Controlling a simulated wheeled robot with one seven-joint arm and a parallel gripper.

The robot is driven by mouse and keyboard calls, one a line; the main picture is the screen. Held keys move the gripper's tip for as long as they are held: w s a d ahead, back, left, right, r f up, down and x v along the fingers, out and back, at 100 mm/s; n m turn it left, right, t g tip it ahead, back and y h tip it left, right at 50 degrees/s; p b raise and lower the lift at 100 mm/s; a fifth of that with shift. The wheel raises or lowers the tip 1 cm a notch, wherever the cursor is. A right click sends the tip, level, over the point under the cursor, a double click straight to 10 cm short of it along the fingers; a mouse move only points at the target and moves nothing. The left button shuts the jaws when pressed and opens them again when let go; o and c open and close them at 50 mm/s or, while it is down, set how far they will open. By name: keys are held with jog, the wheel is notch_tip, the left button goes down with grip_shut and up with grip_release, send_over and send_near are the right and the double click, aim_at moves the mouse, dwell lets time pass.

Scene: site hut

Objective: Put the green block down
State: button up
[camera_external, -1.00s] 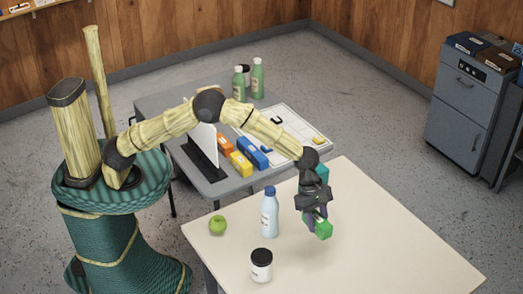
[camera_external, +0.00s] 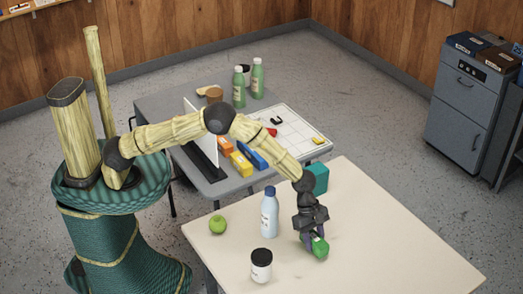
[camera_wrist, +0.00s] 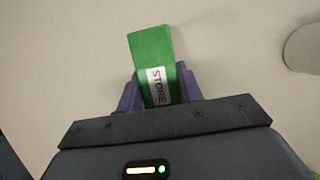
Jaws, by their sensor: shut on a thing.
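The green block (camera_external: 320,247) is between the fingers of my gripper (camera_external: 313,240) over the cream table (camera_external: 400,260). In the wrist view the green block (camera_wrist: 152,55) shows a white label reading "STORE", with purple fingers (camera_wrist: 158,95) on both sides of it. My gripper is shut on it and points down. The block is at or very near the table top; I cannot tell whether it touches.
A blue-capped bottle (camera_external: 270,215) stands left of my gripper. A white jar with a black lid (camera_external: 261,266) and a green apple (camera_external: 218,225) are further left. A teal block (camera_external: 317,178) stands behind. The table's right side is clear.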

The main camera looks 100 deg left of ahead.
jog(key=shift+f, duration=0.55)
jog(key=shift+f, duration=0.1)
jog(key=o, duration=1.1)
jog(key=shift+c, duration=0.2)
jog(key=v, duration=1.2)
